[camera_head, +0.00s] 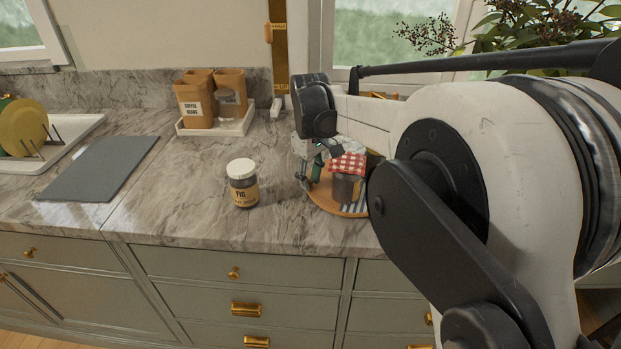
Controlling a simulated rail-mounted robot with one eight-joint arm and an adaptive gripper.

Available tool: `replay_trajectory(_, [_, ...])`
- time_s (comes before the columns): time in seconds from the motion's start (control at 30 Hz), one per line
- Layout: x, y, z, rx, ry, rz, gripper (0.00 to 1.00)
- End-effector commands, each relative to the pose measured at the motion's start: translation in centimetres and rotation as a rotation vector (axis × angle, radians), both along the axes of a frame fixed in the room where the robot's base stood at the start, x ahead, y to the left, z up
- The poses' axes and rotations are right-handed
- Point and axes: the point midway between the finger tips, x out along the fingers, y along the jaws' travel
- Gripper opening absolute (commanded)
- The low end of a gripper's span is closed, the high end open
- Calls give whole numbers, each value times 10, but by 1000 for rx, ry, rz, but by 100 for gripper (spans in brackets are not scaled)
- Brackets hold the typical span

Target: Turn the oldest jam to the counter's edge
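A round wooden board (325,198), perhaps a turntable, sits on the marble counter right of centre, its right side hidden behind my arm. A jar with a red-checked cloth top (348,163) and a dark jar body (345,187) below it show on the board. A pale cloth-like top shows behind them; further items there are hard to make out. A fig jar (244,192) with a white lid and a "FIG" label stands upright on the counter, left of the board. My gripper (308,162) is at the board's back left, partly hidden; its fingers cannot be told apart.
A white tray (215,129) with brown canisters (197,105) and a glass jar stands at the back wall. A grey mat (98,168) and a dish rack with yellow plates (24,127) are at left. Counter around the fig jar is clear. A plant (530,30) is at back right.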

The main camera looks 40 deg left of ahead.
Motion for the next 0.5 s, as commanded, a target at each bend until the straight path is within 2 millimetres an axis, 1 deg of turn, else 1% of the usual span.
replay_trajectory(0.03, [0,0,0,0,0,0,29])
replay_trajectory(0.07, [0,0,0,0,0,0,32])
replay_trajectory(0.33, [0,0,1,0,0,0,32])
replay_trajectory(0.43, [0,0,8,0,0,0,32])
replay_trajectory(0.5, [0,0,16,0,0,0,32])
